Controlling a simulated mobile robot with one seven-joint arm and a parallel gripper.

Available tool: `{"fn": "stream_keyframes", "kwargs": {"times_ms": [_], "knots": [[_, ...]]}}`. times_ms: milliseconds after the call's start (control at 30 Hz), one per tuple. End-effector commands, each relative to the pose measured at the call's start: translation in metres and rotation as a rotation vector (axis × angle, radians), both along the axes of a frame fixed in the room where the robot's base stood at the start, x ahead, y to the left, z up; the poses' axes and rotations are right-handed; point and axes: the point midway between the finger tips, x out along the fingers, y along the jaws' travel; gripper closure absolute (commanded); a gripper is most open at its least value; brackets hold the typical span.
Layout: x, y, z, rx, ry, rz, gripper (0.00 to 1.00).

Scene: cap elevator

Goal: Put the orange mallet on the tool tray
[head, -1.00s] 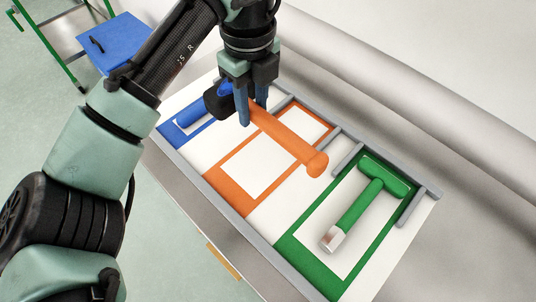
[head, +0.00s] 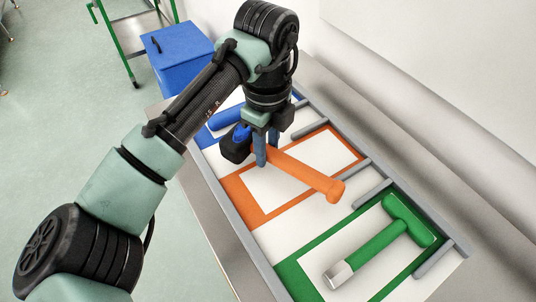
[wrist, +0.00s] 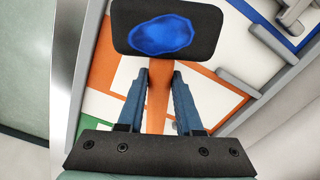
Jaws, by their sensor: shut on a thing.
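The orange mallet has an orange handle (head: 305,175) and a black head with a blue face, which shows large in the wrist view (wrist: 160,32). My gripper (head: 267,152) points down and is shut on the handle close to the head. The handle reaches toward the lower right in the head view, over the orange-outlined space (head: 240,190) of the tool tray, whose grey rim (head: 240,243) shows. Whether the mallet touches the tray cannot be told. My gripper hides part of the handle.
A blue tool (head: 226,118) lies in the blue-outlined space, partly hidden. Grey dividers (head: 372,193) stand along the tray's far side. A blue box (head: 182,55) is beyond.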

Motion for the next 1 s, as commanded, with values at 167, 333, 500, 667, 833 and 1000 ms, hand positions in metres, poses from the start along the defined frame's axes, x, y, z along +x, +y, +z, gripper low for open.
{"fn": "stream_keyframes", "kwargs": {"times_ms": [167,333,500,667,833,1000], "knots": [[0.000,0.000,-0.024,0.001,0.001,0.000,1.00],[0.000,0.000,-0.025,0.000,-0.001,0.000,1.00],[0.000,0.000,-0.027,0.000,0.000,0.000,1.00],[0.000,0.000,-0.028,0.001,0.001,-0.001,0.42],[0.000,0.000,-0.028,0.001,0.001,-0.001,0.36],[0.000,0.000,-0.027,0.001,0.000,-0.001,0.36]]}}
